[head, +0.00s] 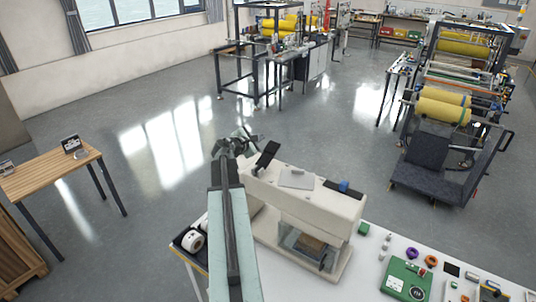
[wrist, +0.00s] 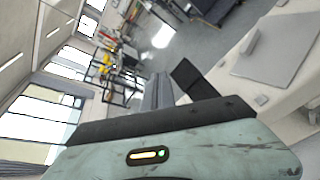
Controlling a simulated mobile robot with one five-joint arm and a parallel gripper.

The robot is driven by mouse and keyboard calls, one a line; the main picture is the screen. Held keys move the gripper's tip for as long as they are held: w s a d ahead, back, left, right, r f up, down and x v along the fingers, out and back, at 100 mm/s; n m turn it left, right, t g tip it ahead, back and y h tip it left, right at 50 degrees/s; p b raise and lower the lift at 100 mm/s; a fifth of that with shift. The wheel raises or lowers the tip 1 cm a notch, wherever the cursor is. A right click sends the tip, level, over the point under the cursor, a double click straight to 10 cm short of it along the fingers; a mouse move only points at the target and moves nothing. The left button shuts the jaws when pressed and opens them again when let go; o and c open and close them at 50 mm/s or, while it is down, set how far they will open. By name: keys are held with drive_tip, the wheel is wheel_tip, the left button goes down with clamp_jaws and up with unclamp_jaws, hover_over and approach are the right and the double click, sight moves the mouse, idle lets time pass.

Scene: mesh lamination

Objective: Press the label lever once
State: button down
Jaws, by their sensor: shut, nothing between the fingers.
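A cream machine (head: 310,197) stands on the white table, with a tilted black paddle (head: 267,154) at its left end. This paddle looks like the label lever, though I see no marking on it. In the wrist view the dark paddle (wrist: 187,77) stands up just right of my grey fingers. My gripper (head: 245,132) is shut and empty, beyond and slightly left of the paddle in the head view. A gap seems to show between them; the exact distance is hard to judge. My arm hides part of the machine's left side.
The white table (head: 350,288) carries a tape roll (head: 193,241) at left and a green device (head: 407,279) with small coloured parts at right. A blue knob (head: 344,186) sits on the machine top. A wooden table (head: 50,170) stands left. Open floor lies beyond.

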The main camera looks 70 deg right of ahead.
drive_tip(key=b, duration=0.6)
hover_over(268, 154)
drive_tip(key=w+a, duration=0.1)
drive_tip(key=a, duration=0.2)
wheel_tip(268, 154, down, 7)
drive_tip(key=shift+r, duration=0.1)
drive_tip(key=shift+s+d+f+b, duration=0.1)
drive_tip(key=shift+d+f+b, duration=0.2)
drive_tip(key=shift+b, duration=0.1)
idle(0.6)
drive_tip(key=shift+d+f+b, duration=0.15)
drive_tip(key=shift+f+b, duration=0.2)
drive_tip(key=shift+b, duration=0.05)
drive_tip(key=shift+s+d+f+b, duration=0.1)
drive_tip(key=shift+d+f+b, duration=0.2)
drive_tip(key=shift+f+b, duration=0.35)
drive_tip(key=shift+s+d+f+b, duration=0.15)
drive_tip(key=shift+d+f+b, duration=0.1)
drive_tip(key=shift+f+b, duration=0.4)
drive_tip(key=shift+s+d+f+b, duration=0.1)
drive_tip(key=shift+d+f+b, duration=0.2)
drive_tip(key=shift+f+b, duration=0.35)
idle(1.9)
drive_tip(key=shift+r, duration=0.15)
